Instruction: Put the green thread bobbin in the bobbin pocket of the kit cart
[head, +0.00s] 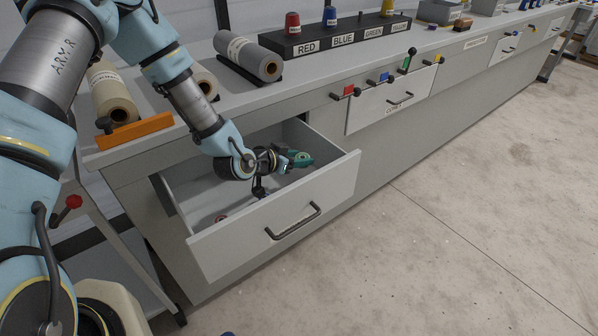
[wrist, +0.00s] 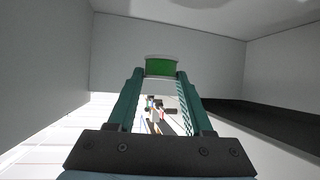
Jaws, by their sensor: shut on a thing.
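The green thread bobbin (wrist: 160,67) is held between the fingertips of my gripper (wrist: 160,80) in the wrist view; its green side and pale rim show. In the head view my gripper (head: 292,161) is inside or just above the open drawer (head: 200,243), towards its right end, with the bobbin (head: 304,157) at its tips. I cannot tell whether the bobbin touches the drawer. I cannot make out the kit cart or its bobbin pocket.
A small reddish thing (head: 221,217) lies in the drawer's left part. The drawer's front with its handle (head: 293,221) stands out from the bench. A spool rack (head: 335,38) and a grey roll (head: 249,56) are on the bench top. The floor at right is clear.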

